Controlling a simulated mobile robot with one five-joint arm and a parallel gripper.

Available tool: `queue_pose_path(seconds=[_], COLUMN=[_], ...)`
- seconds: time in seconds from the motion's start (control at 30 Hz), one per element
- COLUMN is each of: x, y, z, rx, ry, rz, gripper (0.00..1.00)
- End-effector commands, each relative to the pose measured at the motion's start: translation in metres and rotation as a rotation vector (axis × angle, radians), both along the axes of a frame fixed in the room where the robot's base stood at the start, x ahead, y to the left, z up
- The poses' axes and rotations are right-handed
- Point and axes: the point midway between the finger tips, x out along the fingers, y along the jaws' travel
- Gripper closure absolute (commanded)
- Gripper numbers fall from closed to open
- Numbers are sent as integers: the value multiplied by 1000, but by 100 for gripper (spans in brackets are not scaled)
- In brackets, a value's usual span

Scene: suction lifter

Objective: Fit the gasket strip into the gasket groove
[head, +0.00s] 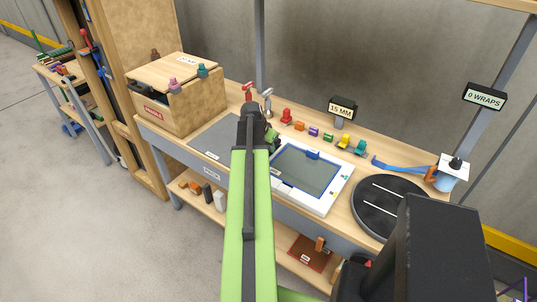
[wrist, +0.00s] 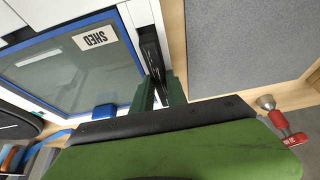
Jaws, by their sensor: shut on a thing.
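A white panel (head: 327,203) with a blue-edged grey pane lies on the bench, right of my gripper. It also shows in the wrist view (wrist: 139,14), with the blue edge (wrist: 128,45) beside my fingers. My gripper (wrist: 161,88) has its dark green fingers shut on a narrow black piece (wrist: 151,52), which looks like the gasket strip. In the head view my gripper (head: 270,137) is at the panel's upper left corner, partly behind my arm. I cannot tell whether the strip touches the panel, nor make out the gasket groove.
A wooden box (head: 190,110) stands on the left of the bench, beside a grey mat (head: 212,137). A red-handled fitting (wrist: 282,122) is close to my gripper. A black turntable (head: 373,210) lies to the right. Several coloured pieces line the back.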

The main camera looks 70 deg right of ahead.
Motion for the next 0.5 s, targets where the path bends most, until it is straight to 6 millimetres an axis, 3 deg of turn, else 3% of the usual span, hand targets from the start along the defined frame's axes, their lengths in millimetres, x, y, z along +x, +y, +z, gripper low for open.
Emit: queue_pose_path(seconds=[0.03, 0.27, 0.5], x=[0, -1, -1], y=[0, 0, 0], z=[-11, -7, -15], rx=[0, 0, 0], ry=[0, 0, 0], rz=[0, 0, -1], gripper=[100, 100, 100])
